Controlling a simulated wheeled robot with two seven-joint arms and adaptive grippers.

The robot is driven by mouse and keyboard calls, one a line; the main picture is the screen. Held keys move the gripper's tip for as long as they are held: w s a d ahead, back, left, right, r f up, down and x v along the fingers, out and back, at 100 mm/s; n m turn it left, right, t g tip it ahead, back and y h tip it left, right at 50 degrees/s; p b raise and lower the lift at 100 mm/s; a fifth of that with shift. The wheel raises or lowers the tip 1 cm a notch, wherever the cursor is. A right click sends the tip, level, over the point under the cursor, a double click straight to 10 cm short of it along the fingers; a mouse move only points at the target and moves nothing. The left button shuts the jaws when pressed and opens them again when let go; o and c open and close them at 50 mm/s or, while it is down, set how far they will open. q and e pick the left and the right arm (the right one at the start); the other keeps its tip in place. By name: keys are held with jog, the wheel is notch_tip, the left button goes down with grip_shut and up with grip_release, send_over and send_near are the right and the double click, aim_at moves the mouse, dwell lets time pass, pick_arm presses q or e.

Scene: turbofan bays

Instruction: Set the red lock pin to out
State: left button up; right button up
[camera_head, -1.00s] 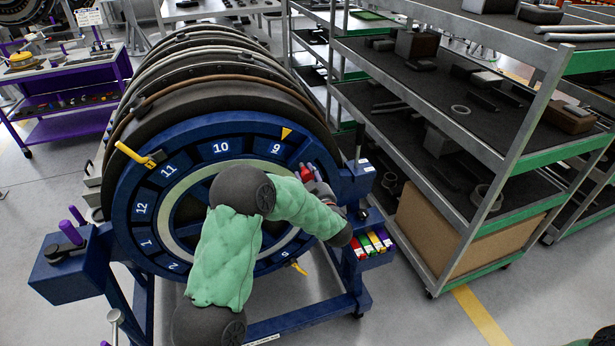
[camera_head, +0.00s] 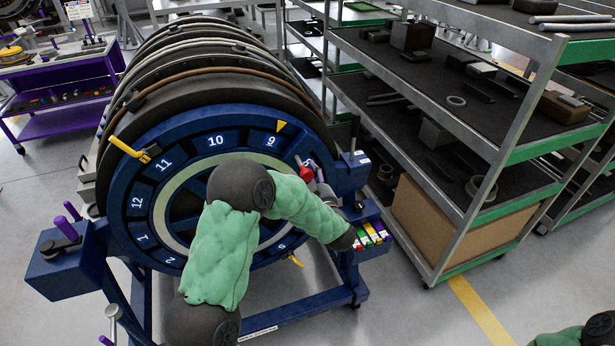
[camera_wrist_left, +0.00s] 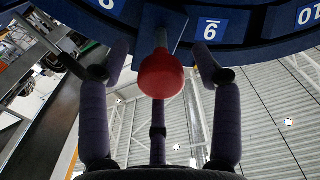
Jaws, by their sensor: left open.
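The red lock pin (camera_head: 306,173) has a round red knob and sits at the right side of the blue ring, below the 9 plate. In the left wrist view the red knob (camera_wrist_left: 160,76) hangs from a bracket under the ring. My left gripper (camera_wrist_left: 161,62) is open, with one dark finger on each side of the knob and gaps showing between. In the head view my left gripper (camera_head: 318,182) is at the pin, partly hidden by my green forearm. My right gripper is not in view.
The blue ring (camera_head: 119,225) carries numbered plates, a yellow handle (camera_head: 127,148) at upper left and a yellow pointer (camera_head: 281,127). A block with coloured tabs (camera_head: 372,236) is just below the gripper. A grey shelf rack (camera_head: 460,214) stands close on the right.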

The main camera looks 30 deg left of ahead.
pick_arm(q)
jog(key=v, duration=1.2)
jog(key=shift+f, duration=0.1)
jog(key=d+f+m+g+h+b, duration=0.1)
jog(key=d+f+m+h, duration=0.3)
jog(key=f, duration=0.8)
jog(key=d+f+m+g+h+b, duration=0.1)
jog(key=d+f+h, duration=0.2)
jog(key=f+h, duration=0.55)
jog(key=s+d+f+m+g+h, duration=0.1)
jog(key=s+d+f+g, duration=0.3)
jog(key=s+f, duration=0.5)
jog(key=s+d+f+m+g+h+b, duration=0.1)
jog(key=s+d+f+g+h, duration=0.3)
jog(key=s+f, duration=0.6)
jog(key=s+d+g, duration=0.1)
jog(key=s, duration=0.4)
jog(key=shift+d+f, duration=0.3)
